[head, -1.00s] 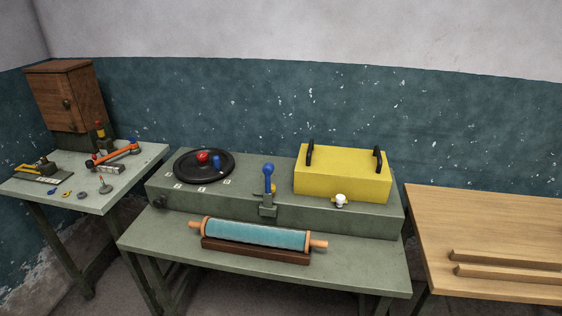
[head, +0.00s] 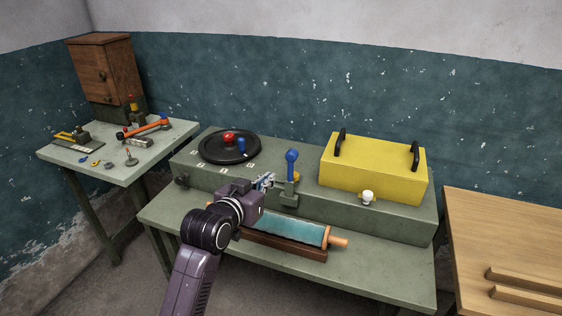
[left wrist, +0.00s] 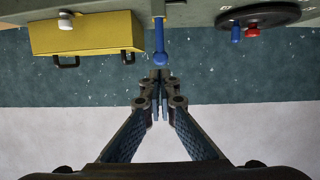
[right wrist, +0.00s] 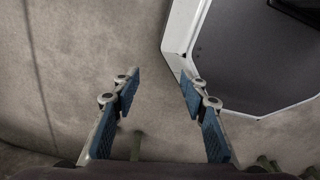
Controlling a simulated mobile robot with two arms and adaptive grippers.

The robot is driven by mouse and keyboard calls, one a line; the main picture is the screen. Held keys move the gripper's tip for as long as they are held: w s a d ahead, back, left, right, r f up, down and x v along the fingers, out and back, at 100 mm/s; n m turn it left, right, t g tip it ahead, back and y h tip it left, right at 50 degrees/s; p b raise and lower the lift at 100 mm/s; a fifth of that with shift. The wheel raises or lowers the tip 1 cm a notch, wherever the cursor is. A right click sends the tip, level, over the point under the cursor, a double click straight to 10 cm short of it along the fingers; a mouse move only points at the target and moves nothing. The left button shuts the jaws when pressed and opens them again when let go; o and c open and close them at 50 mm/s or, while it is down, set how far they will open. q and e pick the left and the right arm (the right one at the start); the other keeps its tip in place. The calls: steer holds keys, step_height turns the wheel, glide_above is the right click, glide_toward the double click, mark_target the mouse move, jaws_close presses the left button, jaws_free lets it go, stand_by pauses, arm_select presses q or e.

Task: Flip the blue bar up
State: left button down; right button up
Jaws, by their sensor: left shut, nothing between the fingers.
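The blue bar (head: 291,170), a lever with a round blue knob, stands about upright in a grey bracket on the front of the green console. It also shows in the left wrist view (left wrist: 160,42), where the picture is upside down. My left gripper (head: 267,181) is shut and empty, just left of the bar in the head view; I see no clear contact. In the left wrist view its fingertips (left wrist: 160,76) are close together near the knob. My right gripper (right wrist: 162,82) is open and empty, above bare floor, far from the bar.
A yellow box (head: 372,170) with two black handles sits right of the bar. A black disc (head: 245,156) with red and blue knobs lies to the left. A teal roller (head: 297,228) lies in front, partly hidden by my left arm. A wooden table (head: 500,230) stands at right.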

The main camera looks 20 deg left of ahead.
arm_select(q)
steer(key=r, duration=0.1)
steer(key=p, duration=0.3)
glide_toward(290, 157)
steer(key=x, duration=0.7)
steer(key=shift+f, duration=0.1)
